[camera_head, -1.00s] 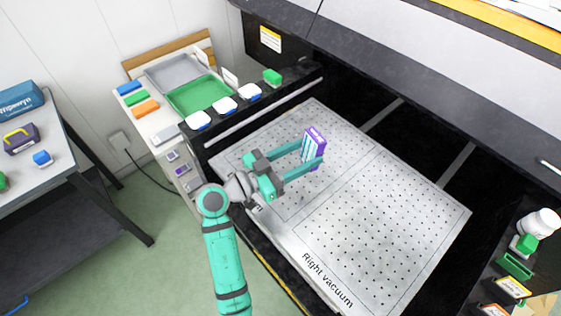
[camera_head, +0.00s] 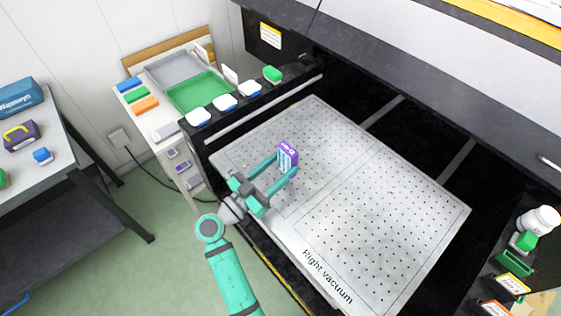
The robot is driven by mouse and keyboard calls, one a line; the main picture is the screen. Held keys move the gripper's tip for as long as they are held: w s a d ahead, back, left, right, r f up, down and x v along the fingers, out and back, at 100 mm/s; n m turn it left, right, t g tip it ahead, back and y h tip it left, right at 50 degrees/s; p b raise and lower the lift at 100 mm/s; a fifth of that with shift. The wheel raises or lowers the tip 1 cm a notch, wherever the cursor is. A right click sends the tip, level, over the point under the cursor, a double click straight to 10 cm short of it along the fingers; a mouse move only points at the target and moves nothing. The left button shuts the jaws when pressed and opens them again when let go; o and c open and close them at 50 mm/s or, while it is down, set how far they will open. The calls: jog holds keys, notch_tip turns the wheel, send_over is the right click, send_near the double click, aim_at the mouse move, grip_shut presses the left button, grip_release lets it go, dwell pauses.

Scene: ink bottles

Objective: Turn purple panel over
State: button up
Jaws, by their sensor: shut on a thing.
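The purple panel (camera_head: 288,152) is a small slab with a purple face and small white marks; a paler striped side shows below it. It is tilted between the fingertips of my gripper (camera_head: 282,163), over the left part of the perforated vacuum bed (camera_head: 370,215). My gripper is shut on the panel, with one teal finger on each side. The panel's underside is hidden, and I cannot tell whether it touches the bed.
White-and-blue bottles (camera_head: 224,103) and a green one (camera_head: 272,74) line the black ledge behind left. A green tray (camera_head: 200,92) and a grey tray (camera_head: 172,72) are beyond. The bed's right half, marked "Right vacuum", is bare.

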aim_at(284, 170)
jog(key=shift+f, duration=1.65)
jog(key=o, duration=1.1)
jog(key=shift+v, duration=9.35)
jog(key=shift+s, duration=0.1)
